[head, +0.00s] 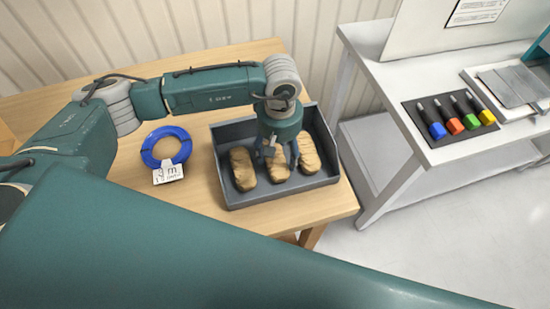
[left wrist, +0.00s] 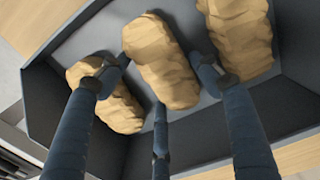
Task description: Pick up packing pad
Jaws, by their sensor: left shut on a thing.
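Three tan, crinkled packing pads lie in a row in a grey open-front tray (head: 228,202) on the wooden table. My left gripper (head: 279,158) points down into the tray, shut on the middle packing pad (head: 277,174). In the left wrist view its fingers reach around the middle pad (left wrist: 162,62); the left finger's tip is also close to the neighbouring pad (left wrist: 105,97). In the head view the other pads lie to the left (head: 243,169) and right (head: 309,155). The fingers hide part of the middle pad. My right gripper is out of view.
A blue cable ring (head: 180,134) with a white label (head: 168,173) lies on the wooden table (head: 195,198) left of the tray. A white bench (head: 395,80) at right holds a dark mat with several coloured-handled tools (head: 455,113).

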